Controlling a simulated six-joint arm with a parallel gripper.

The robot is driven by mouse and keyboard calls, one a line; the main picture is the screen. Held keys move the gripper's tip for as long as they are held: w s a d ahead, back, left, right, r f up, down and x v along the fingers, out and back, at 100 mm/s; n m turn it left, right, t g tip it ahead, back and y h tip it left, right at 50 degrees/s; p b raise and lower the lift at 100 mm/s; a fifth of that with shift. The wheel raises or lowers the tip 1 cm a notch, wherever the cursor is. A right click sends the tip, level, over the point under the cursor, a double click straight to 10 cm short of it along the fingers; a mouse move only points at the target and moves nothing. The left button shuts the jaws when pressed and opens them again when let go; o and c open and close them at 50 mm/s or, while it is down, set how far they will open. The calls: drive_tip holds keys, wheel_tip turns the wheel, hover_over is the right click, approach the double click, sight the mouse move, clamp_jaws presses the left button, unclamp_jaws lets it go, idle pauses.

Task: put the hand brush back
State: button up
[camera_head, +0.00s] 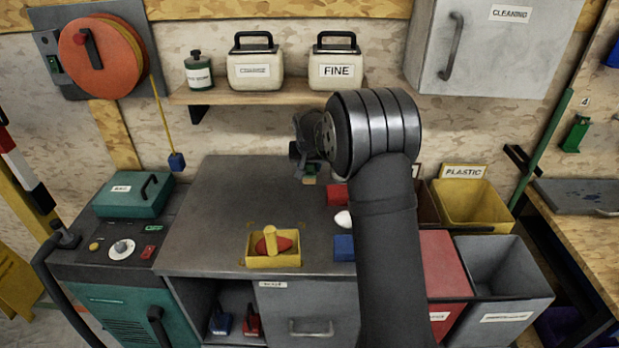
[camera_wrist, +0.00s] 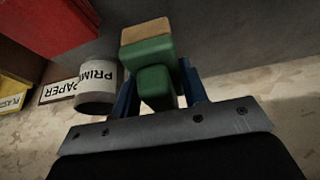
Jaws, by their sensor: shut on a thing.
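The hand brush, a green block with a tan edge, is in my gripper (camera_head: 309,160), above the rear part of the grey bench top (camera_head: 215,215). In the head view only a small part of the brush (camera_head: 310,179) shows below the jaws. In the wrist view the green brush body (camera_wrist: 155,52) sits between the two blue fingers of my gripper (camera_wrist: 158,82), which are shut on it. Its tan side faces away from the palm. I cannot tell whether the brush touches the bench.
A yellow tray (camera_head: 259,262) with a red item stands at the bench's front. A red block (camera_head: 337,194), a white item (camera_head: 343,220) and a blue block (camera_head: 344,247) lie by my arm. An open compartment (camera_head: 201,292) holds blue and red items. A shelf (camera_head: 245,95) carries containers.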

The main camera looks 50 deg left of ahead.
drive_tip(key=shift+f, duration=2.05)
drive_tip(key=o, duration=1)
drive_tip(key=shift+f, duration=0.15)
drive_tip(key=shift+d+r, duration=0.1)
drive_tip(key=shift+r, duration=0.3)
drive_tip(key=v, duration=1.1)
drive_tip(key=shift+s+d+r, duration=0.1)
drive_tip(key=shift+r, duration=0.15)
drive_tip(key=shift+f, duration=0.1)
